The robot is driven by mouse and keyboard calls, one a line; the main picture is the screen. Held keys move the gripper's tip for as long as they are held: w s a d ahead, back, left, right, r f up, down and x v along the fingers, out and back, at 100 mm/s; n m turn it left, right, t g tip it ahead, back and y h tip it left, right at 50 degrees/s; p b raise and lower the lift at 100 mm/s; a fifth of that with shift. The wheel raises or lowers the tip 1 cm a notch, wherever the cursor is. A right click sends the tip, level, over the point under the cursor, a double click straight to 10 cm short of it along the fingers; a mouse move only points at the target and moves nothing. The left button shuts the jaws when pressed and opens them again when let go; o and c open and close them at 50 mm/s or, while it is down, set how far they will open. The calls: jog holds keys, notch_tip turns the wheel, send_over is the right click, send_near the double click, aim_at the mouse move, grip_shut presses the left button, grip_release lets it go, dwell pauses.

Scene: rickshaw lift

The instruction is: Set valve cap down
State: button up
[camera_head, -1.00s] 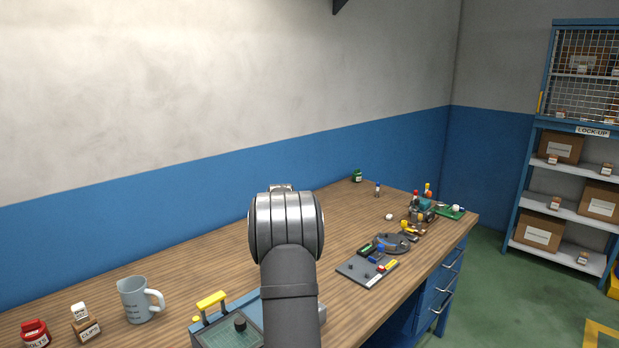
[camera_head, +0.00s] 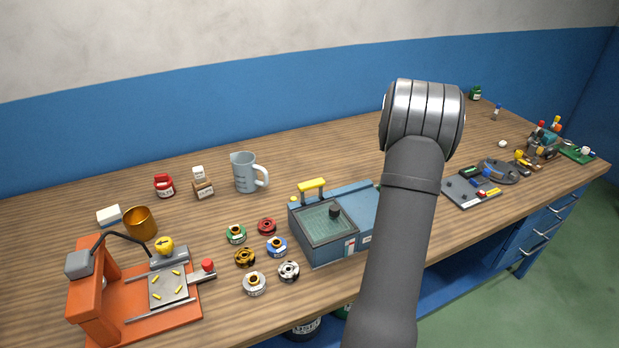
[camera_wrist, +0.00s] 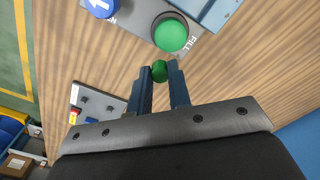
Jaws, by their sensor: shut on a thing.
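In the wrist view, a small green cap (camera_wrist: 160,71), which I take to be the valve cap, sits between my fingertips. My gripper (camera_wrist: 161,76) is shut on it. The fingers hide part of its sides. Past the cap is a larger green round knob (camera_wrist: 171,33) on a grey panel marked "FILL", apart from the fingertips. I cannot tell how high the cap is above the wooden bench. In the head view, my arm hides the gripper and the cap.
A blue dial (camera_wrist: 101,6) with a white arrow is beside the green knob. In the head view, a blue box (camera_head: 330,235) with a yellow handle stands left of my arm. A grey plate (camera_head: 468,192) lies to the right. Bare bench (camera_head: 330,150) lies behind the box.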

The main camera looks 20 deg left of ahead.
jog(key=s+a, duration=0.4)
jog(key=a, duration=1.4)
send_over(272, 207)
notch_tip(272, 207, down, 8)
jog(key=shift+r, duration=0.2)
jog(key=shift+d+f, duration=0.1)
jog(key=shift+f, duration=1.95)
jog(key=shift+f, duration=0.15)
jog(key=o, duration=0.8)
